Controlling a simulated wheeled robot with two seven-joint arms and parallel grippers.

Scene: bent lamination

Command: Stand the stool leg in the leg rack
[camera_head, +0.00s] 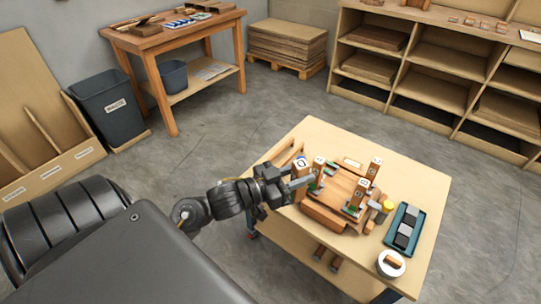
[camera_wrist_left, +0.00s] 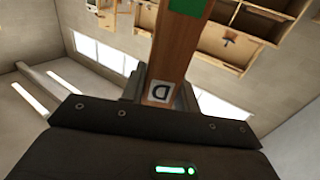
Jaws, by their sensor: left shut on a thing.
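My left gripper (camera_head: 296,186) is over the near left part of the small table. It is shut on a wooden stool leg (camera_wrist_left: 178,55), which shows in the left wrist view with a white label marked D and a green patch. The leg runs up out of that view between the fingers (camera_wrist_left: 160,92). In the head view a labelled wooden post (camera_head: 302,170) stands right at the gripper. I cannot tell which part is the leg rack. My right gripper is out of view.
The small table (camera_head: 425,180) also holds a blue tray (camera_head: 404,230) with dark blocks, a white round container (camera_head: 391,264) and a yellow-topped item (camera_head: 387,207). Its right and far corners are bare. A workbench (camera_head: 175,35), a bin (camera_head: 108,107) and shelves (camera_head: 440,65) stand farther off.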

